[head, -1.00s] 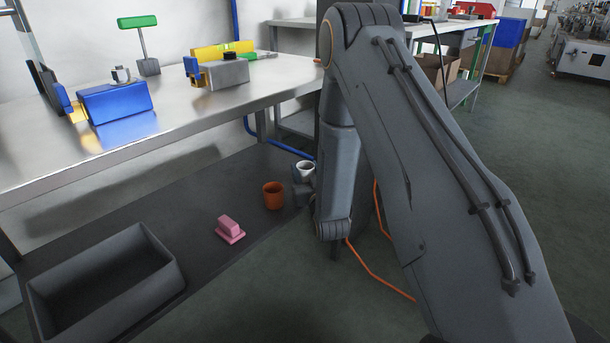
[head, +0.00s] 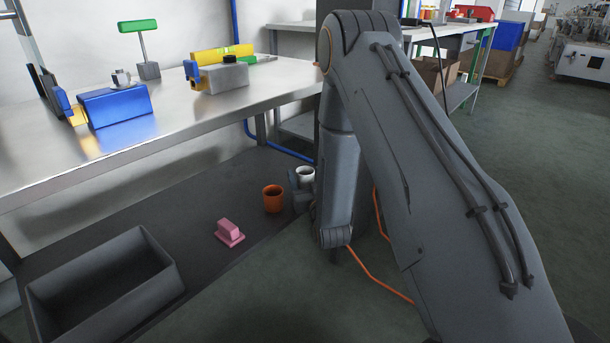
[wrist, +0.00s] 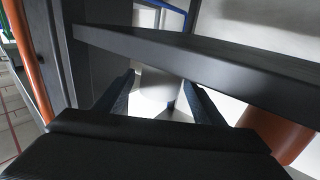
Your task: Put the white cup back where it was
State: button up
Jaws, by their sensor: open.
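The white cup (head: 305,174) stands upright near the far right end of the dark lower shelf (head: 190,225), behind the orange cup (head: 273,199). My gripper (head: 300,190) is low at the shelf's right edge, right at the white cup, and partly hides its lower part. In the wrist view my gripper (wrist: 162,95) is open, with a white surface, apparently the white cup (wrist: 158,88), between its two fingers. The shelf's edge (wrist: 200,62) crosses above it in that view, and the orange cup (wrist: 270,138) is at the right. Finger contact cannot be told.
A pink block (head: 229,232) and a grey open bin (head: 170,275) are on the lower shelf, nearer me. The metal tabletop (head: 200,120) above carries a blue block (head: 115,105) and other parts.

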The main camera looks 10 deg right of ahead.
jog(key=s+p, duration=0.2)
jog(key=s, duration=0.9)
jog(key=shift+p, duration=0.4)
jog(key=s+r+g, duration=0.5)
jog(key=s+g, duration=0.3)
jog(key=s, duration=0.3)
jog(key=s+r+g, duration=0.5)
jog(key=s+g, duration=0.3)
jog(key=s, duration=0.4)
jog(key=s+a+r+n+g+y, duration=0.1)
jog(key=s+a+r+n, duration=0.15)
jog(key=s+a, duration=0.65)
jog(key=s+a+r+n+g, duration=0.15)
jog(key=s+a+n, duration=0.3)
jog(key=a, duration=0.75)
jog(key=d+r+m+p, duration=0.3)
jog(key=d+r+p, duration=0.7)
jog(key=r+p, duration=0.3)
jog(key=d+r+m+h+p, duration=0.1)
jog(key=d+r+m+p, duration=0.3)
jog(key=d+r+p, duration=0.6)
notch_tip(320, 180, up, 4)
jog(key=p, duration=0.9)
jog(key=shift+s+d+r, duration=0.2)
jog(key=shift+d, duration=0.15)
